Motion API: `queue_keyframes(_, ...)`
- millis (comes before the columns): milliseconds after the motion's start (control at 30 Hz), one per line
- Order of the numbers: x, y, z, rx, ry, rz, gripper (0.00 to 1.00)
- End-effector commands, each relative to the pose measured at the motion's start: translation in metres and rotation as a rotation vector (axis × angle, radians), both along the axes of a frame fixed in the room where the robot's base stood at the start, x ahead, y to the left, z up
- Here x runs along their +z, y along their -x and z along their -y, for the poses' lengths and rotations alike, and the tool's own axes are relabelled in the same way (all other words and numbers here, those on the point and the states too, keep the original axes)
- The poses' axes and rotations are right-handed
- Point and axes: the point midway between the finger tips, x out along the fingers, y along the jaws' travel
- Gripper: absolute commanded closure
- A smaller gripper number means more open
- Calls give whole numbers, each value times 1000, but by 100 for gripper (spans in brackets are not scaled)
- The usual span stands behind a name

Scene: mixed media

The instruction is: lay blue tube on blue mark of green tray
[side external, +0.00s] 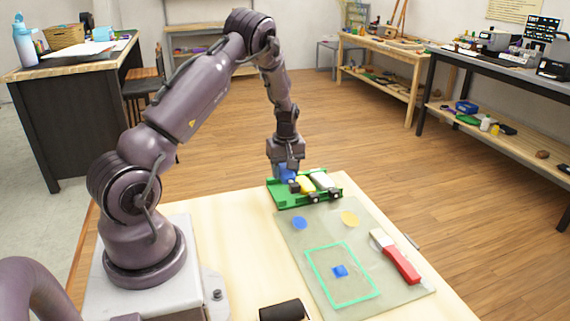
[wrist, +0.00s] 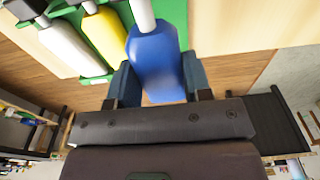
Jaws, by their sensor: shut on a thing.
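The green tray (side external: 285,204) lies at the far end of the table; part of it shows in the wrist view (wrist: 176,14). The blue tube (wrist: 153,60) is between my gripper's fingers (wrist: 158,80), its white end pointing away over the tray. In the side view the blue tube (side external: 286,172) is at the tray's left part, partly hidden by my gripper (side external: 288,182). My gripper is shut on it. Whether the tube touches the tray cannot be told. No blue mark shows on the tray.
A yellow tube (side external: 305,185) and a white tube (side external: 323,180) lie side by side in the tray, right of the blue tube. A grey-green mat (side external: 325,228) has blue and yellow discs and a blue square in a green outline. A red-handled scraper (side external: 402,264) lies at its right.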

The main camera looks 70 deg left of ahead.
Motion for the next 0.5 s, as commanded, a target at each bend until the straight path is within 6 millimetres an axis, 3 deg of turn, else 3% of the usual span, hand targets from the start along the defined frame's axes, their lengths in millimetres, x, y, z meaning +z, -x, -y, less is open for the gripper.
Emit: queue_keyframes(500, -47, 0, 0, 0, 0, 0, 63)
